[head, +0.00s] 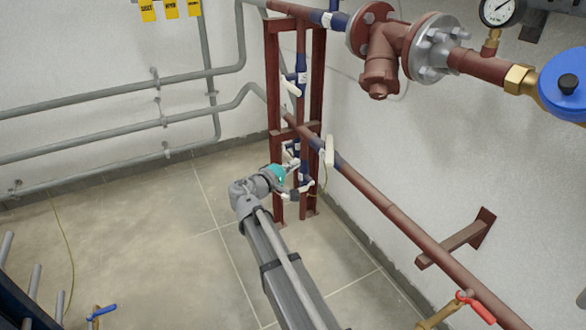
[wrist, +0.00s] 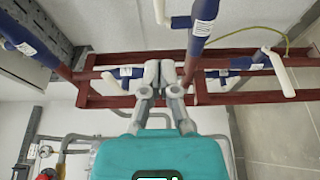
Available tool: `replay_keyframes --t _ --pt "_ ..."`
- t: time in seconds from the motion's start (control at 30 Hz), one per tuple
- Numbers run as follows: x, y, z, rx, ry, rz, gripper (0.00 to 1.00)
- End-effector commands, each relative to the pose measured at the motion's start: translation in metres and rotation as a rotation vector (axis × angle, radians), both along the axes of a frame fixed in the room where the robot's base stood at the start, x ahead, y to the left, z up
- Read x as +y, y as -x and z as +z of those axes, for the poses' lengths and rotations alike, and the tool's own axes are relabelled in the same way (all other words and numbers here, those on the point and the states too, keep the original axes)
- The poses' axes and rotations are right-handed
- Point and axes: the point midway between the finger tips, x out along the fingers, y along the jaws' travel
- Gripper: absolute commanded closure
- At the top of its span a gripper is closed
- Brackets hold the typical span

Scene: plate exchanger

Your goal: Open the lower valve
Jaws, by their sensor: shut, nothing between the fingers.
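The lower valve is on the red pipe frame in the corner. Its white lever (wrist: 280,73) and blue body (wrist: 240,63) show at the right of the wrist view, towards the floor. In the head view a white lever (head: 306,187) low on the frame appears to be this one, partly hidden by my arm. My gripper (wrist: 165,72) is shut and empty, its fingertips in front of the frame, to the left of the lower valve in the wrist view and apart from its lever. Another valve (wrist: 124,72) with a white lever sits left of the fingertips.
The red frame (head: 273,75) carries more white-levered valves, one higher up (head: 291,87). A long red pipe (head: 395,213) runs along the right wall. Grey pipes (head: 100,90) line the left wall. The tiled floor (head: 130,230) is mostly clear.

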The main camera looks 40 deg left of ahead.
Motion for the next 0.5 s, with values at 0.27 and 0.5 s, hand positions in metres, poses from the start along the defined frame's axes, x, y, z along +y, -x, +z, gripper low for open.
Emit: replay_keyframes --t 0.27,0.5 --pt "0.001 -0.043 0.0 0.0 0.0 0.0 1.0" --pt "-0.004 -0.077 0.0 0.0 0.0 -0.001 1.0"
